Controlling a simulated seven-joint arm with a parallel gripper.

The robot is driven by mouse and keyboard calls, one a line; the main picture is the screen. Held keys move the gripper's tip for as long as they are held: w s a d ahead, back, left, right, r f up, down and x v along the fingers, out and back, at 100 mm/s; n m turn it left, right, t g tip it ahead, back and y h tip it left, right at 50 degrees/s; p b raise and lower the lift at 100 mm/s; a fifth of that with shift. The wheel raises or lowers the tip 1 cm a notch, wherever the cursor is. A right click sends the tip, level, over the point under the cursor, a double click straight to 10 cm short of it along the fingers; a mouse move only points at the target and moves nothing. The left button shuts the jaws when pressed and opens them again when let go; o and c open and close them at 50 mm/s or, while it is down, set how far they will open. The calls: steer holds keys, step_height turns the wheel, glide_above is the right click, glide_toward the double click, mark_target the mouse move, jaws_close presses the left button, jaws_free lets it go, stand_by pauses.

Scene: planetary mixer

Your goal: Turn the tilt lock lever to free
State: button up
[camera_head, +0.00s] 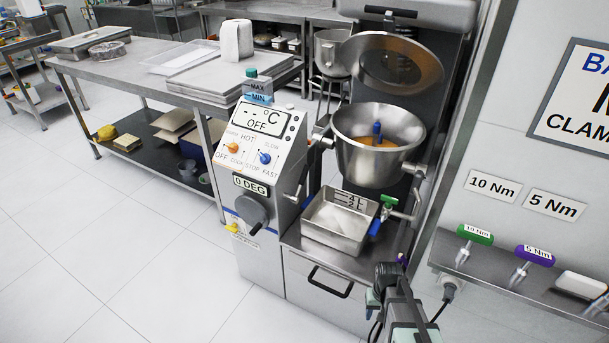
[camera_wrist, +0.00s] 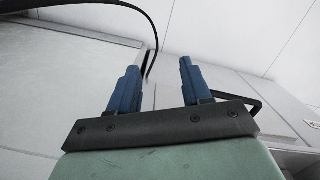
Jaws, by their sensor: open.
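The mixer's control cabinet (camera_head: 262,180) stands at the centre of the head view. A small yellow lever (camera_head: 233,228) sits low on its front left edge, which looks like the tilt lock lever. Its exact position and any marking are too small to read. Just above it is a dark grey crank wheel (camera_head: 252,212) under a "0 DEG" label (camera_head: 250,186). My gripper (camera_wrist: 160,68) is open with nothing between its blue fingers in the wrist view. My arm shows at the bottom of the head view, right of the cabinet and well apart from the lever.
A steel bowl (camera_head: 378,150) with orange contents hangs right of the cabinet, above a rectangular steel pan (camera_head: 338,220). A black drawer handle (camera_head: 330,282) sticks out below. A tool shelf (camera_head: 490,270) runs along the right wall. The floor left of the cabinet is clear.

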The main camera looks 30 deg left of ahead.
steer(key=w+a+r+n+t+y, duration=0.1)
steer(key=w+a+r, duration=0.6)
steer(key=a, duration=0.2)
steer(key=w+a+r+n+t, duration=0.1)
steer(key=w+a+r, duration=0.55)
steer(key=a, duration=0.25)
steer(key=m+t+y, duration=0.1)
steer(key=y, duration=0.1)
glide_toward(305, 170)
steer(key=w+r, duration=0.1)
steer(key=r, duration=0.1)
steer(key=w+a+m+g, duration=0.1)
steer(key=w+a+m, duration=0.1)
steer(key=f, duration=0.4)
steer(key=s+f+m, duration=0.1)
steer(key=f, duration=0.4)
steer(key=f+m+g+h, duration=0.1)
steer(key=f, duration=0.3)
steer(key=shift+s+a+f, duration=0.15)
steer(key=shift+s+f, duration=0.1)
jaws_close()
